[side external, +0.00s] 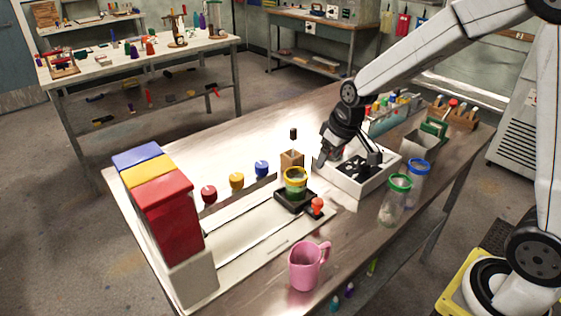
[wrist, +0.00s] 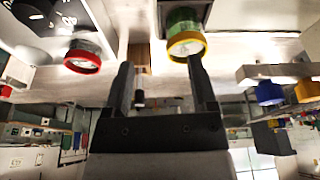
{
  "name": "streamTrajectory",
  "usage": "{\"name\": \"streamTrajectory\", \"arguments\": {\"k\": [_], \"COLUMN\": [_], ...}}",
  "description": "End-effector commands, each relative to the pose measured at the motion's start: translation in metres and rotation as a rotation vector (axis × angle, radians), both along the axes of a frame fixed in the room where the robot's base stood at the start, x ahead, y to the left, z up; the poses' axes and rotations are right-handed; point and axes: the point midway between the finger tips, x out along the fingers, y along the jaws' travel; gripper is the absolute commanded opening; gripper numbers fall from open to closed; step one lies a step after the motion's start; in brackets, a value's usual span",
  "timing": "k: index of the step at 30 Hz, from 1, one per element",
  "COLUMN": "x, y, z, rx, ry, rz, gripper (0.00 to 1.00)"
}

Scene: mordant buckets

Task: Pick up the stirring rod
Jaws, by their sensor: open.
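The stirring rod seems to be the upright thing in the small wooden block (side external: 291,160). Only its dark top (side external: 293,133) shows clearly; the shaft below cannot be made out. In the wrist view the dark top (wrist: 139,97) and the brown block (wrist: 139,57) appear between my fingers, closer to the left one. My gripper (side external: 347,160) is open and empty, over the white tray and right of the block. Its two dark fingers (wrist: 160,68) are spread apart in the wrist view.
A yellow-rimmed jar (side external: 295,184) stands on a black base just in front of the block. The white tray (side external: 345,187) lies under my gripper. A pink pitcher (side external: 305,267), a green-rimmed jar (side external: 397,203) and coloured bins (side external: 169,220) stand around. A red-rimmed jar (wrist: 82,58) shows in the wrist view.

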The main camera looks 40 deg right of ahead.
Motion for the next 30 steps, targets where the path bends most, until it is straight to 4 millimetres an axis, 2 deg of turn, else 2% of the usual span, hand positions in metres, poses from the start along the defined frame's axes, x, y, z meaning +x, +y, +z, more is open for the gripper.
{"name": "streamTrajectory", "arguments": {"k": [1,6,15,21,30], "x": [0.015,0.058,0.122,0.143,0.147], "y": [-0.005,-0.020,-0.047,-0.057,-0.058], "z": [0.003,0.013,0.028,0.033,0.032], "rx": [0.001,0.006,0.013,0.014,0.015], "ry": [-0.007,-0.032,-0.082,-0.102,-0.105], "rz": [0.008,0.050,0.126,0.158,0.166], "gripper": [0.74,0.74,0.74,0.74,0.74]}}
